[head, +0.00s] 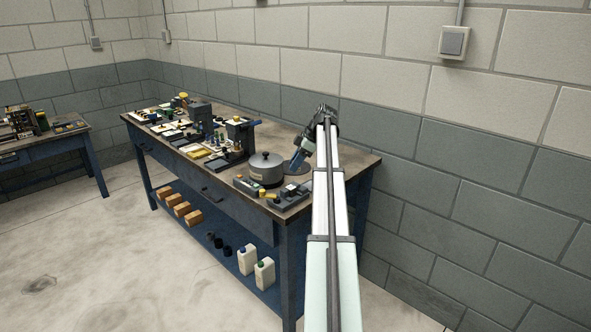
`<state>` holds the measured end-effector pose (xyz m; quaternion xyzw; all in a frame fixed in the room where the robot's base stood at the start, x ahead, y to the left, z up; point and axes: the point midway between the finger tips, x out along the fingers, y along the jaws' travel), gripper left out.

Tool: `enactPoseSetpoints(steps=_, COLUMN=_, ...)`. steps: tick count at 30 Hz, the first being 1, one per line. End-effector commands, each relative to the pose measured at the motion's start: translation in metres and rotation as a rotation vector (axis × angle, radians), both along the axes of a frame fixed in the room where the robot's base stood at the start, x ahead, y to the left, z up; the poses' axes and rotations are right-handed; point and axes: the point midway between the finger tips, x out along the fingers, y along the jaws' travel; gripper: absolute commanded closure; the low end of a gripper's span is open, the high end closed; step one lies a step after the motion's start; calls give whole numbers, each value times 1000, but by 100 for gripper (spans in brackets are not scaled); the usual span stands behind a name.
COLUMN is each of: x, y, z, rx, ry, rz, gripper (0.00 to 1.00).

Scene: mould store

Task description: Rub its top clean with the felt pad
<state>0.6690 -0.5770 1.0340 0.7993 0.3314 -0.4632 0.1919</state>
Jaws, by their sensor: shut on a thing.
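My gripper (295,168) is at the right end of the blue bench (334,160), pointing down and to the left. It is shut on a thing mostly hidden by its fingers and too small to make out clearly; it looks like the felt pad. A grey round lidded drum (267,172) with a dark knob stands just left of my gripper. A dark flat round surface (301,168) shows right beside and behind the fingers. I cannot tell whether the held thing touches it.
A dark tray of small parts (262,193) lies at the bench's front edge. A dark machine (240,137) and several tools crowd the bench to the left. White bottles (264,274) and wooden blocks (193,218) stand on the lower shelf. The wall is close behind.

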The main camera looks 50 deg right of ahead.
Motion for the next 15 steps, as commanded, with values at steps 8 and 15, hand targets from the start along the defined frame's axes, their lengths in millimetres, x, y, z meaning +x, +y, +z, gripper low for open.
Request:
enactPoseSetpoints(steps=8, x=0, y=0, z=19, rx=0, ry=0, rz=0, gripper=91)
enactPoseSetpoints(steps=15, x=0, y=0, z=19, rx=0, ry=0, rz=-1, gripper=91)
